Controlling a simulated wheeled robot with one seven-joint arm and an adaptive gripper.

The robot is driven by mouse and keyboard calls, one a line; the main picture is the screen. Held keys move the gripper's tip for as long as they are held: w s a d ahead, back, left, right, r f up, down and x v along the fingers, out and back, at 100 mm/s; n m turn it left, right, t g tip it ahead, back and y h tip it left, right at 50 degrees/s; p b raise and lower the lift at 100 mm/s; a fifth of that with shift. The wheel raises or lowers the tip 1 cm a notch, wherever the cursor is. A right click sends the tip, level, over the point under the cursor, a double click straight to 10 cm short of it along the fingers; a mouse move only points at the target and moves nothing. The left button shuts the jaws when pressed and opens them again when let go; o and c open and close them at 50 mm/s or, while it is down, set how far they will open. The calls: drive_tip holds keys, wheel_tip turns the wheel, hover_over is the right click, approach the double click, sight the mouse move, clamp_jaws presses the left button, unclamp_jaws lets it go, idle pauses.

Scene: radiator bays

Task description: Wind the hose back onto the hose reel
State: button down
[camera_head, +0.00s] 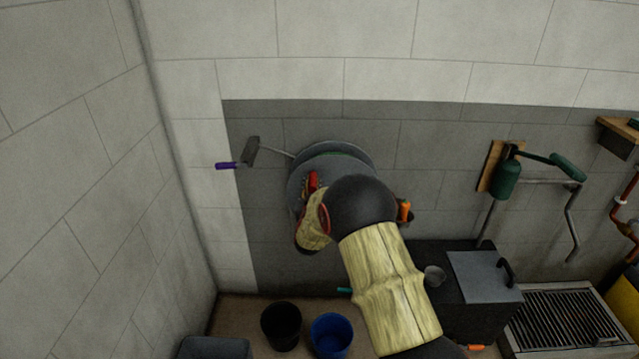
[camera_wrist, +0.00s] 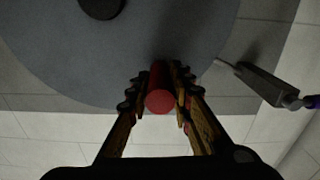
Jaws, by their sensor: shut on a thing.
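The hose reel (camera_head: 340,155) is a round grey drum on the wall in the head view, with a thin green line, perhaps the hose, along its upper edge. In the wrist view its grey disc (camera_wrist: 60,60) fills the upper left, with a dark hub at the top. A red crank handle (camera_head: 312,180) stands out from the reel's face; its round red end (camera_wrist: 160,101) shows between my fingers in the wrist view. My gripper (camera_wrist: 158,90) is shut on this red handle. My arm hides much of the reel in the head view.
A grey and purple tool (camera_head: 250,152) sticks out left of the reel, also near my fingers in the wrist view (camera_wrist: 262,90). A black bucket (camera_head: 281,326) and blue bucket (camera_head: 331,335) stand below. A dark box (camera_head: 465,300) and floor grate (camera_head: 570,322) are at right.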

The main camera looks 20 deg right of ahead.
drive_tip(key=a+f+n, duration=0.1)
drive_tip(key=f+n, duration=0.6)
drive_tip(key=n, duration=0.1)
drive_tip(key=w+a+f+n+b, duration=0.1)
drive_tip(key=a+f+n, duration=0.1)
drive_tip(key=f+n, duration=0.6)
drive_tip(key=shift+w+a+f+b, duration=0.25)
drive_tip(key=shift+a+b, duration=0.05)
drive_tip(key=c, duration=1.6)
unclamp_jaws()
drive_tip(key=shift+o, duration=0.2)
